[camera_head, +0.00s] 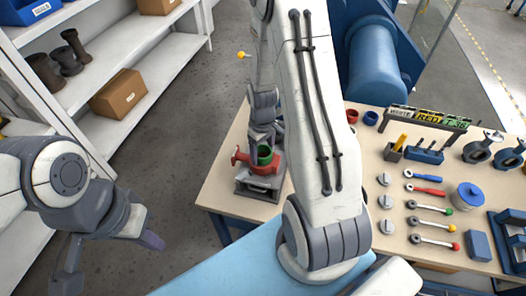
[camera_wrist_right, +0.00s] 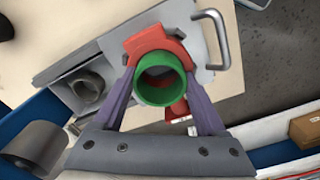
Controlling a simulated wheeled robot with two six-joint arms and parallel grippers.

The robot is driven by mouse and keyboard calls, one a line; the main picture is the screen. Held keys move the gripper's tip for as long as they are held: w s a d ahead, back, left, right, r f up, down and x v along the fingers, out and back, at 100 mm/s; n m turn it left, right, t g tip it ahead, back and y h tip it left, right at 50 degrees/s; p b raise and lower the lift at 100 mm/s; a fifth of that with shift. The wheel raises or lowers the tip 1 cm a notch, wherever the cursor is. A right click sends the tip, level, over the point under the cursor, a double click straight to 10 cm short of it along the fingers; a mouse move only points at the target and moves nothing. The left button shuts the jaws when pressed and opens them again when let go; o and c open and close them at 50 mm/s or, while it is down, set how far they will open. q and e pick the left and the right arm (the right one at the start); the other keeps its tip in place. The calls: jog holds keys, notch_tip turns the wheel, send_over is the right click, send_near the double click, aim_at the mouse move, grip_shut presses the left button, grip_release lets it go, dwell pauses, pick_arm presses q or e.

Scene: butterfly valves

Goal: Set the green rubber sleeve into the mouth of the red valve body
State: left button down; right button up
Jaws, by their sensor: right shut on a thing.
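The green rubber sleeve (camera_head: 264,151) is a short open ring, seen at the mouth of the red valve body (camera_head: 262,167). In the right wrist view the sleeve (camera_wrist_right: 160,95) covers much of the red body (camera_wrist_right: 150,43); I cannot tell how deep it sits. The body rests on a grey fixture (camera_head: 257,190) near the table's left edge. My right gripper (camera_head: 265,139) reaches down over it, its purple fingers (camera_wrist_right: 160,80) on both sides of the sleeve and shut on it. My left gripper (camera_head: 152,240) hangs left of the table, away from the parts; its opening is unclear.
The table (camera_head: 225,185) holds handles, discs and a blue pot (camera_head: 468,195) at the right. A label rack (camera_head: 428,117) stands at the back right. A white shelf (camera_head: 130,60) with a cardboard box (camera_head: 119,94) stands at the left. A metal handle (camera_wrist_right: 222,38) rises beside the body.

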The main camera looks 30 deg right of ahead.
jog(key=shift+s+f, duration=0.15)
jog(key=shift+f, duration=0.15)
jog(key=o, duration=1.3)
jog(key=shift+a+f, duration=0.1)
jog(key=shift+r+p, duration=0.8)
jog(key=shift+r, duration=0.05)
notch_tip(320, 180, up, 6)
jog(key=p, duration=0.4)
jog(key=shift+f+p, duration=0.15)
jog(key=shift+p, duration=0.15)
jog(key=shift+w, duration=0.2)
